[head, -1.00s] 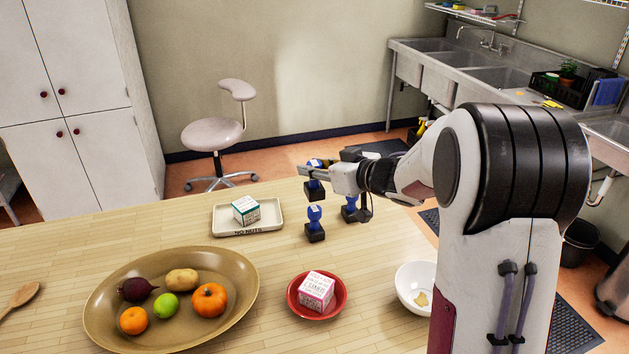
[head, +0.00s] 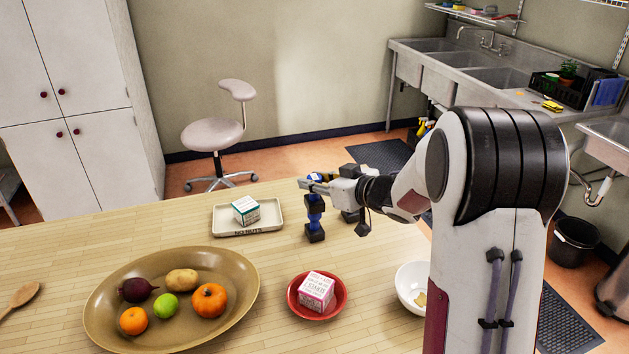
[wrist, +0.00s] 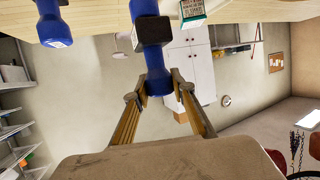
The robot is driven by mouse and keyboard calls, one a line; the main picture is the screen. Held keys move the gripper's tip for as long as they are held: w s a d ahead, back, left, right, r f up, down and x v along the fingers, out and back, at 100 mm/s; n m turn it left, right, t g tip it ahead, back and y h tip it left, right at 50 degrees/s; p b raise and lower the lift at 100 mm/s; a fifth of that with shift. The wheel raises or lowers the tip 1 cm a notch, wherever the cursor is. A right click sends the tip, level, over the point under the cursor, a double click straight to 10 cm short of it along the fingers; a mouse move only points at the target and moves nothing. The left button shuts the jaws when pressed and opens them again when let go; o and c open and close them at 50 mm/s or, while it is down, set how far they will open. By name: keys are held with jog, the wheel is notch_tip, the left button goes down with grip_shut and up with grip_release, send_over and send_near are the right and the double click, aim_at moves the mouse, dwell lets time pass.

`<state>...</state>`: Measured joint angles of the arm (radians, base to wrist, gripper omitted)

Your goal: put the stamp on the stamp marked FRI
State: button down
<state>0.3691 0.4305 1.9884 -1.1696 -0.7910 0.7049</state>
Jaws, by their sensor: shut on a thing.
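My gripper (head: 312,185) is shut on the blue handle of a stamp with a dark block base. The held stamp (head: 314,204) is upright; its handle also shows between the fingers in the wrist view (wrist: 157,80). Directly below it a second blue-handled stamp (head: 314,233) stands on the table, its top covered by the held base. I cannot tell whether the two touch. A third stamp (head: 350,215) stands to the right, partly behind my gripper; in the wrist view a stamp with a white top label (wrist: 54,30) is at upper left. No stamp's lettering is readable.
A beige tray (head: 270,226) with a green-and-white carton (head: 245,209) lies left of the stamps. A red plate (head: 340,303) with a pink carton (head: 317,290), a white bowl (head: 404,292) and a brown platter (head: 105,320) of produce are nearer. Table between them is clear.

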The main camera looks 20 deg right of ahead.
jog(key=shift+f, duration=0.1)
jog(key=c, duration=1.7)
grip_release()
jog(key=shift+r, duration=0.2)
jog(key=v, duration=1.2)
jog(key=shift+f, duration=0.1)
